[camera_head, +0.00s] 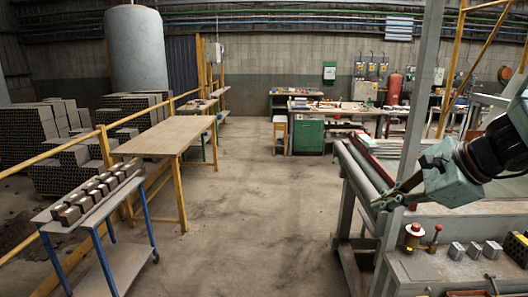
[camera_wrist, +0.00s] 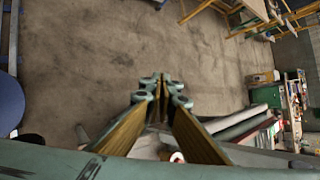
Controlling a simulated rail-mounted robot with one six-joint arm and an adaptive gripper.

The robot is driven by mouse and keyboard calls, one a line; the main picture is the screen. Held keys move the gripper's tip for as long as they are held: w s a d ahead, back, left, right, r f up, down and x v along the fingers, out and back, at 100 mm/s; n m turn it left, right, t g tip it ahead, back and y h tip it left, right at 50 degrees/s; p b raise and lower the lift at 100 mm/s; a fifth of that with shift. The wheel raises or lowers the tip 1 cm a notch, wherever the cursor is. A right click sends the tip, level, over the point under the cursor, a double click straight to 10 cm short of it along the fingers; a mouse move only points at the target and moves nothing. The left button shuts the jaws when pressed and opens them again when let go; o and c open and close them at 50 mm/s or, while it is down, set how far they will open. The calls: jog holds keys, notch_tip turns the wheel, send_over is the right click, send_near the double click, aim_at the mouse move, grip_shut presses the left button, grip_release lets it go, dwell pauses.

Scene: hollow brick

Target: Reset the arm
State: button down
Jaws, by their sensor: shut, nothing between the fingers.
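My gripper (camera_head: 380,204) is at the right side of the head view, at the end of my arm, which reaches in from the right edge. Its fingers point left and slightly down, near a grey post and the end of the roller machine. In the wrist view my gripper (camera_wrist: 161,82) has its fingertips together with nothing between them. Bare concrete floor shows beyond the tips.
A control console (camera_head: 435,266) with a red button (camera_head: 414,230) stands below my arm. The roller machine (camera_head: 365,170) is beside it. A blue-legged trolley (camera_head: 120,197) with several bricks and a wooden table (camera_head: 165,135) stand left. The middle floor is clear.

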jog(key=s+a+r+n+g+h+b, duration=0.1)
jog(key=s+a+n+g, duration=0.1)
jog(key=s+a+n, duration=0.6)
jog(key=s+a+r+n+g+b, duration=0.1)
jog(key=s+a+r+n+b, duration=0.15)
jog(key=s+a, duration=0.55)
jog(key=s+d+n+h, duration=0.2)
jog(key=s+d+n, duration=0.1)
jog(key=s, duration=0.7)
jog(key=s+d+n+h+p, duration=0.1)
jog(key=s+d+n+h, duration=0.1)
jog(key=s+n, duration=0.4)
jog(key=shift+s+d, duration=0.4)
jog(key=shift+s, duration=1.65)
jog(key=shift+f+n, duration=0.1)
jog(key=shift+n, duration=0.15)
jog(key=shift+d, duration=0.1)
